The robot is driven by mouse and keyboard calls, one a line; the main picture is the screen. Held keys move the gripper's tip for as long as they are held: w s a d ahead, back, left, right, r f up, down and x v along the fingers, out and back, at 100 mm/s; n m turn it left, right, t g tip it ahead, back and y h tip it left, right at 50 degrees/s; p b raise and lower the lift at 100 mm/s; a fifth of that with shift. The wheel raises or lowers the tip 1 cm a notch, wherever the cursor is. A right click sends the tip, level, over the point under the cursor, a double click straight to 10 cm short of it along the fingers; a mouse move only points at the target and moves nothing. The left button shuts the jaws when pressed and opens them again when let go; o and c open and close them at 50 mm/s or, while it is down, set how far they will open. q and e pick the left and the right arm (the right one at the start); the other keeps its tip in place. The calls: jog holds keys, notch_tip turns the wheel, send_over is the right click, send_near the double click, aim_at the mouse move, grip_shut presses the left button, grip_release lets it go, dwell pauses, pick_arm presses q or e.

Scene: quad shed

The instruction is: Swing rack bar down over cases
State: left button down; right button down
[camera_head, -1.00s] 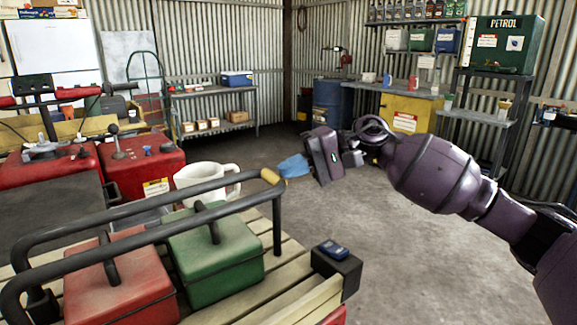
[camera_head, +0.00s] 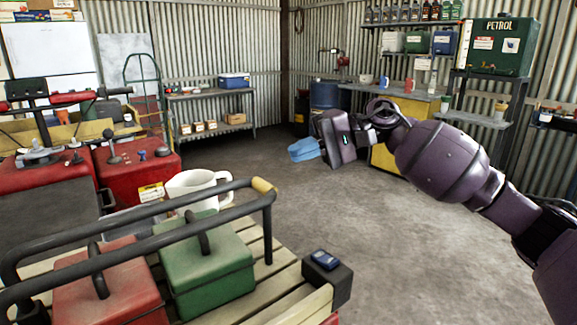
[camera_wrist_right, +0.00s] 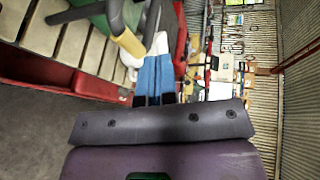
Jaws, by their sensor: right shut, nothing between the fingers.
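The black rack bar (camera_head: 145,212) stretches across the picture above the red case (camera_head: 107,292) and green case (camera_head: 207,265) on the slatted rack (camera_head: 279,288). I cannot tell whether the bar touches the cases. My right gripper (camera_head: 304,149) is shut and empty, its blue fingers up and to the right of the grip, apart from it in the picture. In the right wrist view the shut fingers (camera_wrist_right: 154,80) show beside the yellow grip (camera_wrist_right: 131,45). My left gripper is out of view.
A white jug (camera_head: 192,190) stands behind the green case. A small blue device (camera_head: 325,259) sits on a black block at the rack corner. Red machinery (camera_head: 130,160) stands at left. Shelves and a yellow cabinet (camera_head: 390,158) line the back. The concrete floor at right is clear.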

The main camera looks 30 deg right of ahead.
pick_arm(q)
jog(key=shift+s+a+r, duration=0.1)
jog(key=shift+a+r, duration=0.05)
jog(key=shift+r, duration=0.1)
pick_arm(e)
jog(key=v, duration=0.6)
jog(key=shift+d+r, duration=0.3)
jog(key=shift+r, duration=0.1)
jog(key=shift+d, duration=0.1)
